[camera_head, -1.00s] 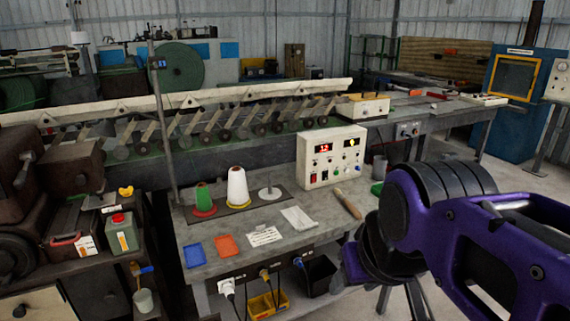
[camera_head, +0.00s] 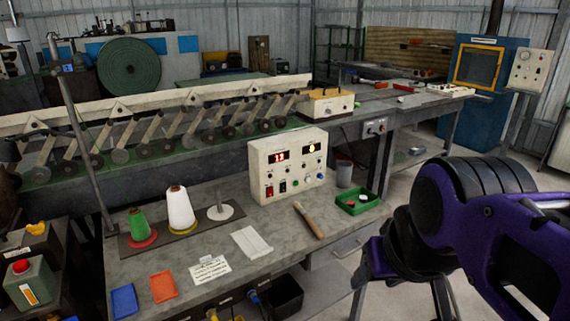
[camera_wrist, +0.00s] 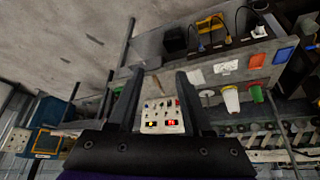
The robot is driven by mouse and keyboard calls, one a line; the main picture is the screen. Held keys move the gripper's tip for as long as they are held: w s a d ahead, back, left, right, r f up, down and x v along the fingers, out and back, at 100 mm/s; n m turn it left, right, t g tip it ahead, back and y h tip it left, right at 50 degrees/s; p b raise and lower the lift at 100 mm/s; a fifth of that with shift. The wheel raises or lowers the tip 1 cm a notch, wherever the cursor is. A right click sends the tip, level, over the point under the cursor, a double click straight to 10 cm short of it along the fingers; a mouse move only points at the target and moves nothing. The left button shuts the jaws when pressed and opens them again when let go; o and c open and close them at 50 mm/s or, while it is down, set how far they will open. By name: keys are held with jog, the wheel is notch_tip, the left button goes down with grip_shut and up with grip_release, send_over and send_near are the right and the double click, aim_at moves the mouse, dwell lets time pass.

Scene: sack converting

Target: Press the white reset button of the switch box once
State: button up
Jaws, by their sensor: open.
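A wooden-handled tool (camera_head: 309,220) and a white folded sheet (camera_head: 250,242) lie before the box. A green tray (camera_head: 346,208) and grey cup (camera_head: 343,174) are to its right. Thread cones (camera_head: 180,208) stand left.

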grip_shut()
dwell(1.8)
